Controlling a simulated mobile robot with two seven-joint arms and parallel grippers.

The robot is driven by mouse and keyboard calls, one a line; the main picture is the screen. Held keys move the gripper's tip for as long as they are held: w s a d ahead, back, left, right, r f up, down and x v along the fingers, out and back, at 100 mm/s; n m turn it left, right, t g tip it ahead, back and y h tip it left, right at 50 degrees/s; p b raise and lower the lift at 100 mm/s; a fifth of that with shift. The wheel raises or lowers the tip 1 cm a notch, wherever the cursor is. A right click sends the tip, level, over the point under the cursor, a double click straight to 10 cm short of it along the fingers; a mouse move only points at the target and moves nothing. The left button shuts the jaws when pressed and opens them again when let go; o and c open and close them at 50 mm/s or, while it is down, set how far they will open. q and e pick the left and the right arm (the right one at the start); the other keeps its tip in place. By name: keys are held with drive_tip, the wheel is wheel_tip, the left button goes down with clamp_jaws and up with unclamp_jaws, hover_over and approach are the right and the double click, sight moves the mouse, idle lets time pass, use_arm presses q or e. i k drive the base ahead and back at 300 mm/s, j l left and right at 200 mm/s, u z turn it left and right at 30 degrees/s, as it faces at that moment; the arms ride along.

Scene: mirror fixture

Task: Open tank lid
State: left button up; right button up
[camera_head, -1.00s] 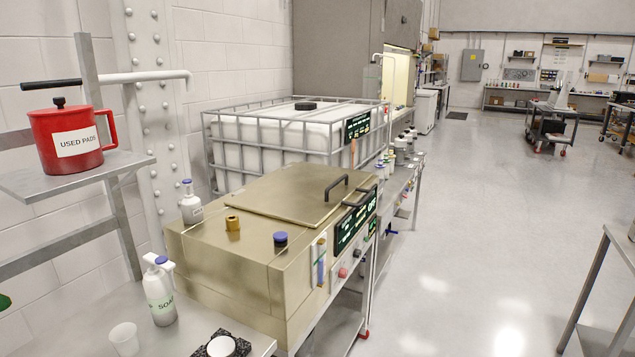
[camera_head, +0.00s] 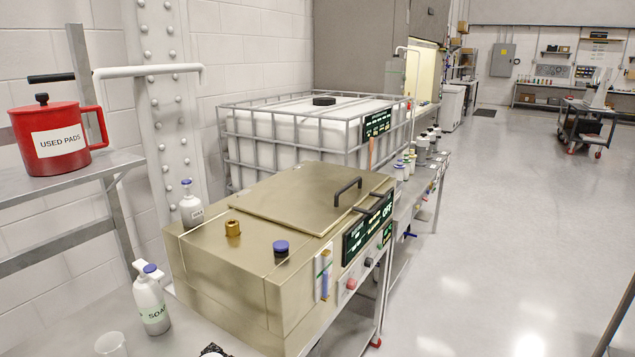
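The tank is a brass-coloured metal box (camera_head: 220,285) standing on a bench in the middle of the view. Its flat lid (camera_head: 290,203) lies shut on top, with a black arched handle (camera_head: 347,190) near its right edge. A second dark handle sits lower, by the front panel. A brass fitting (camera_head: 232,228) and a blue cap (camera_head: 281,247) are on the tank top in front of the lid. A dark display (camera_head: 366,228) reading OFF is on the tank's right face. Neither of my grippers shows in the view.
A red pot labelled USED PADS (camera_head: 58,138) stands on a metal shelf at the left. A soap bottle (camera_head: 151,301) and a cup (camera_head: 111,345) are on the bench in front. A caged white container (camera_head: 300,130) stands behind the tank. The floor (camera_head: 480,230) to the right is open.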

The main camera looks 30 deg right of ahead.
sight(312, 198)
drive_tip(key=i+l+u, duration=0.1)
drive_tip(key=l+u, duration=0.25)
drive_tip(key=l, duration=0.55)
drive_tip(key=l+u, duration=0.35)
drive_tip(key=l, duration=1.5)
drive_tip(key=k+l+u, duration=0.15)
drive_tip(key=l, duration=0.8)
